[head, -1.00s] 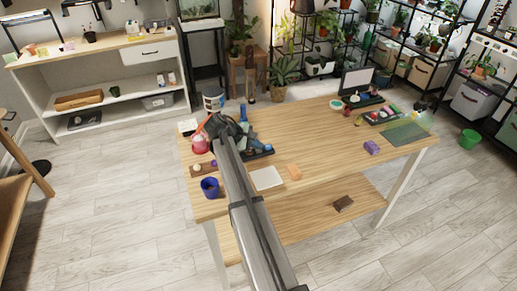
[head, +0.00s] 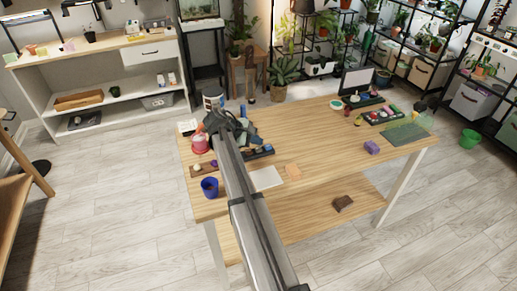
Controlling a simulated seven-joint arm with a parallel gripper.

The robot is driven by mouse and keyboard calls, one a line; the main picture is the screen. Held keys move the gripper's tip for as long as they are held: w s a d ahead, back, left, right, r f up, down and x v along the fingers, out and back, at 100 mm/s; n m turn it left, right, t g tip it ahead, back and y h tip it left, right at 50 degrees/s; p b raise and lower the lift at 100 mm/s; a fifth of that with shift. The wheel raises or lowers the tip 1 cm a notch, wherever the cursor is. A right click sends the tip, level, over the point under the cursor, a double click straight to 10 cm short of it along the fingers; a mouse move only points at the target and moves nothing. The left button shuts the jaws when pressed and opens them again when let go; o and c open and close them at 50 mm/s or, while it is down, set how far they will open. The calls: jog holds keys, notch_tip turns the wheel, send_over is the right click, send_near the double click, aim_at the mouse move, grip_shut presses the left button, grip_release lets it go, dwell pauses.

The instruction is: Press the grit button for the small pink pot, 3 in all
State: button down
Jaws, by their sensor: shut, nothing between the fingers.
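A small pink pot-like thing (head: 200,143) is at the left back of the wooden table (head: 330,146). My gripper (head: 210,124) is at the far end of my arm, close to the pink thing and a little behind it in the picture. Its fingertips are small and dark, and I cannot tell whether they touch anything. A brown board (head: 199,171) with a pale and a purple round knob lies in front of the pink thing. I cannot tell which part is the grit button; it may be hidden by my arm.
A blue cup (head: 210,187) stands at the table's left front. A dark tray (head: 260,152) with small items lies right of my arm. A pale flat sheet (head: 266,178), an orange block (head: 293,171) and a purple block (head: 372,147) lie on the table. The table's middle is mostly clear.

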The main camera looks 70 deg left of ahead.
aim_at(256, 149)
jog(key=shift+r, duration=2.45)
